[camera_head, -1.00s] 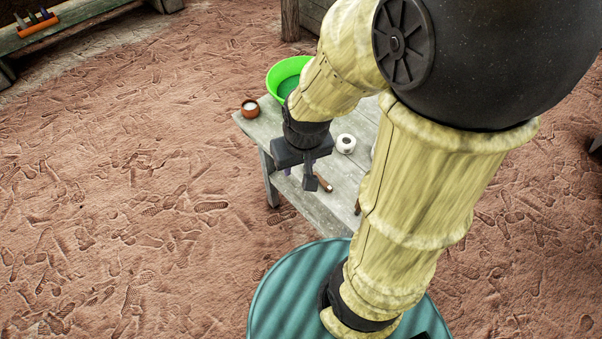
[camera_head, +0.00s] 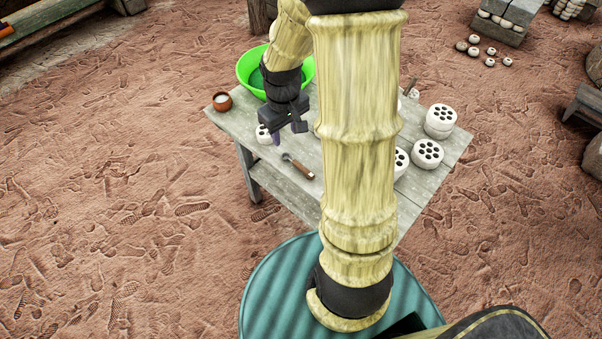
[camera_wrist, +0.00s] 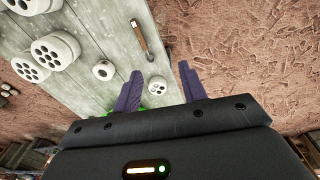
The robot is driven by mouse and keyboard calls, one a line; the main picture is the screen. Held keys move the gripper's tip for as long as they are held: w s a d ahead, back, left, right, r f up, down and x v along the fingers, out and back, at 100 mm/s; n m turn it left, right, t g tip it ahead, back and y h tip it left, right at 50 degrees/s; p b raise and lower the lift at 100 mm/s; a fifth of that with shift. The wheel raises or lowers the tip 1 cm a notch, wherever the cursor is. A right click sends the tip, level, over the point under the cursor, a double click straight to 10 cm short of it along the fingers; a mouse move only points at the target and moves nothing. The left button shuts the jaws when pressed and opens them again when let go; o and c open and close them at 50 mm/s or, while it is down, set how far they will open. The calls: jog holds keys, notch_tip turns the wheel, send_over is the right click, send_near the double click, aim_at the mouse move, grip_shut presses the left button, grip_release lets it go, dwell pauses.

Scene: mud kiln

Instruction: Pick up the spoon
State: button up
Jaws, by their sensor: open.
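The spoon (camera_head: 298,167) lies on the grey wooden table (camera_head: 272,184) near its left edge, with a dark metal bowl end and a brown wooden handle. In the wrist view the spoon (camera_wrist: 140,36) shows ahead of the fingers, its brown end pointing away. My gripper (camera_head: 288,134) is above the table, a little behind the spoon in the head view. The gripper does not touch the spoon.
A green basin (camera_head: 247,68) and a small brown cup (camera_head: 222,101) stand at the table's far left. White perforated discs (camera_head: 427,153) sit on the right side. A small white round piece (camera_head: 263,135) is near my gripper. My arm hides the table's middle.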

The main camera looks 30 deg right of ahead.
jog(key=w+d+f+n+g+b, duration=0.1)
jog(key=w+d+f, duration=0.3)
jog(key=d+f, duration=0.2)
jog(key=shift+w+d+f+b, duration=0.2)
jog(key=shift+f+b, duration=0.1)
jog(key=shift+b, duration=0.1)
send_over(301, 166)
notch_tip(301, 166, down, 12)
jog(key=shift+w+a+r, duration=0.1)
jog(key=shift+r, duration=0.15)
jog(key=shift+f, duration=0.35)
jog(key=shift+f, duration=2.6)
